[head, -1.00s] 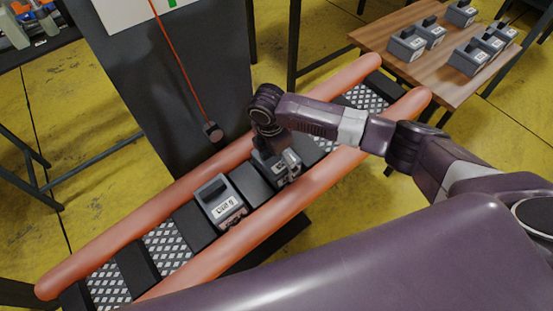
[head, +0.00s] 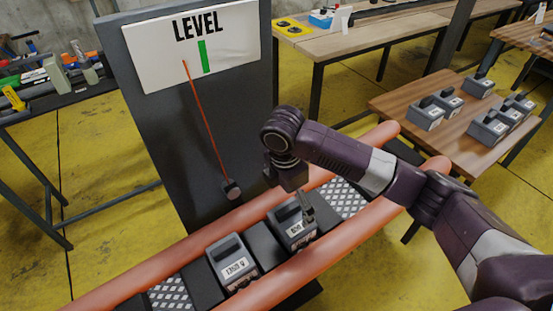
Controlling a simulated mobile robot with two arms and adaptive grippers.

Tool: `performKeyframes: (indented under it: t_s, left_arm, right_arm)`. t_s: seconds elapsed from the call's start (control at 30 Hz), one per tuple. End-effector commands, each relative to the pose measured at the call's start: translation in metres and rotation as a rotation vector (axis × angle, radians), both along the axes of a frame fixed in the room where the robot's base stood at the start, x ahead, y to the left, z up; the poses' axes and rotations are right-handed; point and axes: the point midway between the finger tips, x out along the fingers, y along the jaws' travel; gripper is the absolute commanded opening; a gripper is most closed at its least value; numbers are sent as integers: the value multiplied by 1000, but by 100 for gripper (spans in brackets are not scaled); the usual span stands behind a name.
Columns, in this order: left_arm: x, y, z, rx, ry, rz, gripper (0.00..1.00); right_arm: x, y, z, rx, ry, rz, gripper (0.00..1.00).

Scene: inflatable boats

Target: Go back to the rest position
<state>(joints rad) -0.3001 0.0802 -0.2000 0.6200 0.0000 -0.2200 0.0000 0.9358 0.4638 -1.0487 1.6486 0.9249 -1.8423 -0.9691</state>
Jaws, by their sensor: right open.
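My right gripper (head: 290,196) points down above the inflatable boat (head: 385,134), a pair of orange tubes with dark slats and diamond-pattern plates between them. It is open, its fingers just over or beside a grey block weight (head: 293,232) with a dark handle. Whether a finger touches this weight I cannot tell. A second grey weight (head: 232,264) with a white label stands left of it on the boat. My left gripper is not in view.
A wooden table (head: 390,102) at right holds several grey weights. Tool-covered tables (head: 60,97) stand at left and back.

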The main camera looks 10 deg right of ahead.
Motion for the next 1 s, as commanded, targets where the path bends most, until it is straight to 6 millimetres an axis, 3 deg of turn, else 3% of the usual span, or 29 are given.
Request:
performKeyframes:
  t_s: [0.27,0.5,0.67,0.83,1.0]
  left_arm:
    - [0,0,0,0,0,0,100]
    - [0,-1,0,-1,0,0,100]
    - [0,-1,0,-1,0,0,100]
    - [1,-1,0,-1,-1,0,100]
    - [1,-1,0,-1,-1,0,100]
  right_arm:
    - [-11,13,-10,32,-2,-19,100]
    - [-61,67,-46,221,-33,-218,100]
    - [-93,87,-59,354,-53,-453,100]
    - [-123,82,-67,453,-72,-757,100]
    - [-152,52,-74,494,-103,-1083,100]
